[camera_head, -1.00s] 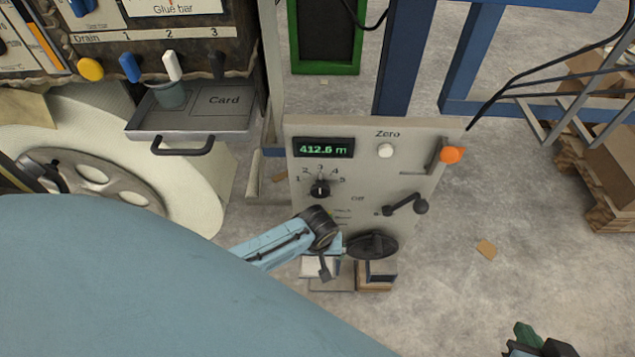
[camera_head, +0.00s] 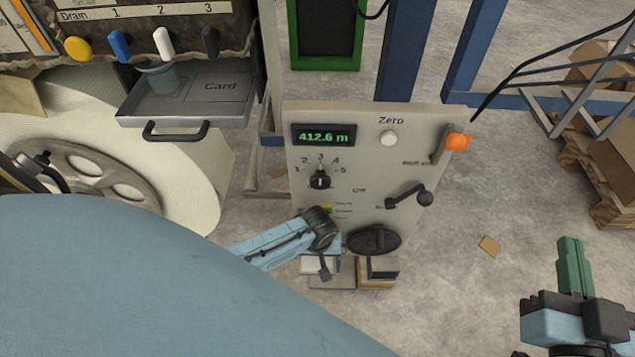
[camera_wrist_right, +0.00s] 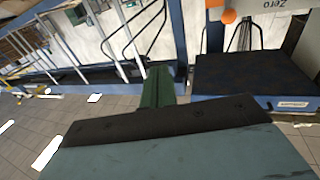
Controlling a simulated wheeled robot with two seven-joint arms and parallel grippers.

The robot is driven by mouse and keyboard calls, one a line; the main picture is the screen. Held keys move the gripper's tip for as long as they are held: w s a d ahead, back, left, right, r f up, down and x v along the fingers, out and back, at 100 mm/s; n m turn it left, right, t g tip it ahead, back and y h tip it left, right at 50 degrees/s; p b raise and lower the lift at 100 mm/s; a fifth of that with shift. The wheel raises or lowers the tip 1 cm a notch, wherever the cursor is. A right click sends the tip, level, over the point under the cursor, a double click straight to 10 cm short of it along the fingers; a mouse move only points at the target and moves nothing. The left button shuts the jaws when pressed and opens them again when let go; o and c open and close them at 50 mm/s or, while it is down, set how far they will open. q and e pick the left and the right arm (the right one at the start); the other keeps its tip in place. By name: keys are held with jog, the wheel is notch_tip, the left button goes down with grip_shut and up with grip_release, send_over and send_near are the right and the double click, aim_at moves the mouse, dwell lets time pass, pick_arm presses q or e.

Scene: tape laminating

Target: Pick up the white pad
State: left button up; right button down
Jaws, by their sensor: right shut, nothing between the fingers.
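My right gripper (camera_head: 574,266) is at the lower right of the head view, its green fingers together and empty, over open floor right of the control panel. The green fingers also show in the right wrist view (camera_wrist_right: 158,86), with nothing between them. I cannot clearly make out a white pad. Small pale flat pieces (camera_head: 318,265) show below the panel, partly behind a blue arm link, but I cannot tell what they are. No fingers of my left gripper can be made out.
The grey control panel (camera_head: 430,145) reads 412.6 m and carries an orange knob (camera_head: 457,142). A Card tray (camera_head: 220,112) and a large pale roll (camera_head: 205,165) are at the left. Blue frame posts stand behind. Wooden pallets (camera_head: 610,205) are at the right.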

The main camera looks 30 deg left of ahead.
aim_at(317, 259)
pick_arm(q)
jog(key=f+b, duration=0.1)
jog(key=f, duration=0.1)
jog(key=b, duration=0.1)
jog(key=shift+w+a+f+b, duration=0.2)
jog(key=shift+w+f+b, duration=0.1)
jog(key=shift+f, duration=0.1)
jog(key=shift+f+b, duration=0.55)
jog(key=shift+f, duration=0.1)
jog(key=shift+w+a+f, duration=0.1)
jog(key=shift+f, duration=0.3)
pick_arm(e)
jog(key=s+r+t+y, duration=0.2)
jog(key=s+r+t, duration=0.2)
jog(key=r+t, duration=0.4)
jog(key=shift+r+y, duration=0.3)
jog(key=shift+r, duration=0.05)
jog(key=shift+s, duration=0.1)
pick_arm(q)
jog(key=c, duration=0.9)
jog(key=shift+r, duration=0.1)
